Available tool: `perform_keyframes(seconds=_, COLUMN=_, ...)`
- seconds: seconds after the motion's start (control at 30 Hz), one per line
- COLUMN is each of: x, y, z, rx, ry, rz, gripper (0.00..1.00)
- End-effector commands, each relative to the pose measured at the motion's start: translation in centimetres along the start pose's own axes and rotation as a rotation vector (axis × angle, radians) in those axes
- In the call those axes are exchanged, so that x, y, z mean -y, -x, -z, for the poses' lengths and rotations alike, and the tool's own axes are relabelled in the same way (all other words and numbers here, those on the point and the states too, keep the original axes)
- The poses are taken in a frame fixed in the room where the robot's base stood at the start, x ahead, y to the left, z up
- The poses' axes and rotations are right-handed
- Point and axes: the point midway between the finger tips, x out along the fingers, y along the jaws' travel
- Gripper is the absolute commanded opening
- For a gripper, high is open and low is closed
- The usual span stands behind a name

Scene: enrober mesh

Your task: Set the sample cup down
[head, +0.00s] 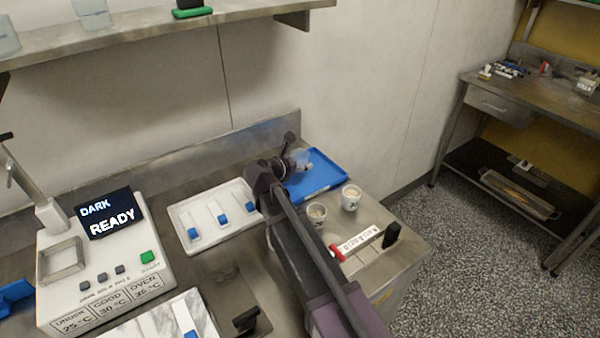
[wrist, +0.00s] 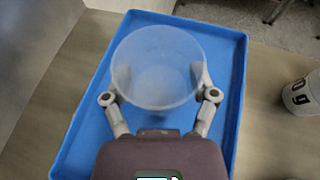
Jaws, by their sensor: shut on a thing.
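The sample cup (wrist: 158,62) is clear, frosted plastic and looks empty. In the wrist view my gripper (wrist: 160,85) has a finger on each side of it and is shut on it. The cup is over the blue tray (wrist: 232,60); I cannot tell whether its base touches the tray floor. In the head view the blue tray (head: 325,183) lies at the back right of the steel bench. My gripper (head: 298,163) is over its left part, and the cup (head: 304,157) shows only partly beyond the gripper.
Two white cups (head: 351,198) (head: 317,213) stand in front of the tray, one lettered cup (wrist: 301,94) showing at the wrist view's right. A white tray with blue-tipped pieces (head: 188,232) lies left of my arm. A tester reading "READY" (head: 105,262) stands at left.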

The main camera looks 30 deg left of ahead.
Motion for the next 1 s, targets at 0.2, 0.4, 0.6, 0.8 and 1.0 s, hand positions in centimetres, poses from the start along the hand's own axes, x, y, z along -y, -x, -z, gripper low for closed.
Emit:
perform_keyframes(seconds=0.2, x=0.0, y=-0.6, z=1.4, rx=0.000, ry=0.000, rz=0.000, gripper=0.25)
perform_keyframes(seconds=0.4, x=0.0, y=-1.2, z=2.9, rx=0.000, ry=0.000, rz=0.000, gripper=0.25)
perform_keyframes(seconds=0.6, x=-0.1, y=-1.4, z=3.5, rx=0.000, ry=0.000, rz=0.000, gripper=0.25)
perform_keyframes(seconds=0.8, x=-0.1, y=-1.4, z=3.4, rx=0.000, ry=0.000, rz=0.000, gripper=0.25)
perform_keyframes(seconds=1.0, x=0.0, y=-1.5, z=3.5, rx=0.000, ry=0.000, rz=0.001, gripper=0.25)
